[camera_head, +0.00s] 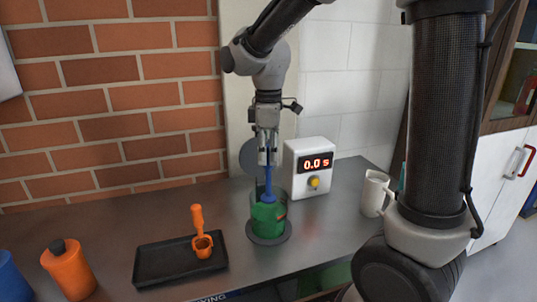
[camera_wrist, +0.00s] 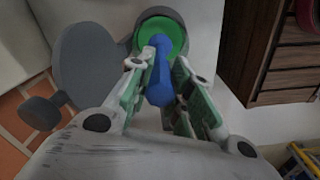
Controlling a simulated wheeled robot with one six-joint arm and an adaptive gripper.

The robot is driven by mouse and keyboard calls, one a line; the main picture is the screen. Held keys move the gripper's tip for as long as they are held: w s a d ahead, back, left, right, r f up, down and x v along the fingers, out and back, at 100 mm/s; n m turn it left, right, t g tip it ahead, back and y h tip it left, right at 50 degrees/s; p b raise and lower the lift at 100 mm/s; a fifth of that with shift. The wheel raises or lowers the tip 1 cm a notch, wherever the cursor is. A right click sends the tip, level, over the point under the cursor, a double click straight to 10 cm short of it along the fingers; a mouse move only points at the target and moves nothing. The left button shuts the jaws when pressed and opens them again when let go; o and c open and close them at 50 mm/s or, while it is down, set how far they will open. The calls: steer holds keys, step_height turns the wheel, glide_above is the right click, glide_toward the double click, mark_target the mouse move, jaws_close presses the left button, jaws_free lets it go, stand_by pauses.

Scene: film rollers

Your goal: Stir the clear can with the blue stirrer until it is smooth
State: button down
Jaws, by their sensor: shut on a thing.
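The clear can (camera_head: 283,208) stands on a dark round base on the grey counter, with green contents inside. In the wrist view its green contents (camera_wrist: 174,32) show beyond my fingertips. My gripper (camera_head: 267,152) is above the can and shut on the blue stirrer (camera_head: 268,180). The stirrer hangs about upright, with its lower end inside the can at the green contents. In the wrist view the blue stirrer (camera_wrist: 160,75) lies between my two fingers. How smooth the contents are cannot be told.
A white timer box (camera_head: 311,168) reading 0.0 s stands behind the can to the right. A white mug (camera_head: 374,192) is farther right. A black tray (camera_head: 150,262) with an orange scoop (camera_head: 202,243) lies to the left, beside an orange bottle (camera_head: 68,270) and a blue container (camera_head: 10,278).

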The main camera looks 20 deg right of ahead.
steer(key=shift+r, duration=3.7)
